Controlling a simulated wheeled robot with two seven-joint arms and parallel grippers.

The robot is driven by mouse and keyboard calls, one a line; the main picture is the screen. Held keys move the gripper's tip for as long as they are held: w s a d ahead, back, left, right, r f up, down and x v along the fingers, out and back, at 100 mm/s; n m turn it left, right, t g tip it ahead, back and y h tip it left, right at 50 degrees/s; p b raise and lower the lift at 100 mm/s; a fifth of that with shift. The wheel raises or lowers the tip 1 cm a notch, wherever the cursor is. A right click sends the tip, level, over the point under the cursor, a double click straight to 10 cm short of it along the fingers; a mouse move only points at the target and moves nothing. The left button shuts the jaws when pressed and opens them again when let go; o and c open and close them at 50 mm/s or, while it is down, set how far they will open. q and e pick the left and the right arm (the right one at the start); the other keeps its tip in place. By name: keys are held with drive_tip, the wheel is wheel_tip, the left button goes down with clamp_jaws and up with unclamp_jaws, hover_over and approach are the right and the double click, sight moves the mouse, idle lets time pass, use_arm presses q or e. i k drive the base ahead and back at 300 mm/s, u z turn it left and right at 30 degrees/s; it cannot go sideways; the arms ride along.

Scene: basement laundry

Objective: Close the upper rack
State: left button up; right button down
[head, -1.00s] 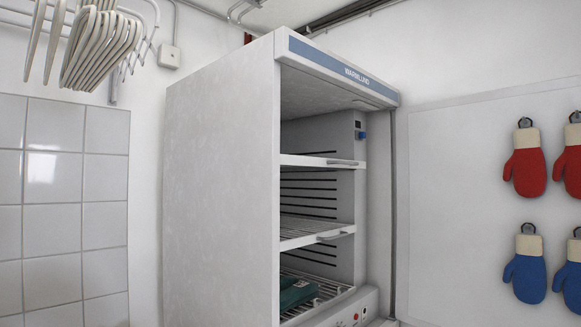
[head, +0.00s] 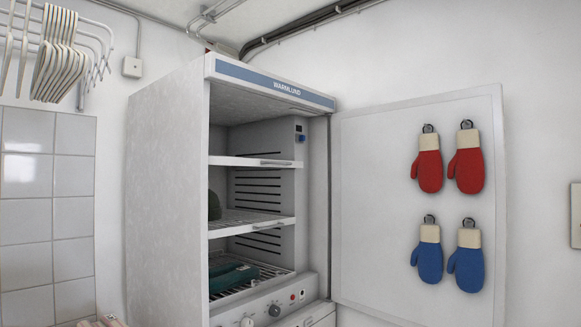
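The upper rack (head: 256,162) is a white shelf with a small front handle, seen almost edge-on in the upper part of the open white drying cabinet (head: 165,190). I cannot tell from this angle how far it stands out from the cabinet. The middle rack (head: 255,226) is a wire shelf below it, also with a front handle. Nothing shows on the upper rack. Neither of my grippers can be made out in the head view.
The cabinet door (head: 385,250) stands open to the right, with red mittens (head: 429,170) and blue mittens (head: 468,265) on it. A dark green item (head: 214,206) is on the middle rack, a teal item (head: 235,277) on the lower one. White hangers (head: 62,60) hang upper left.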

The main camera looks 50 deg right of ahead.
sight(213, 161)
drive_tip(key=z, duration=0.85)
drive_tip(key=i, duration=1.35)
drive_tip(key=u, duration=0.1)
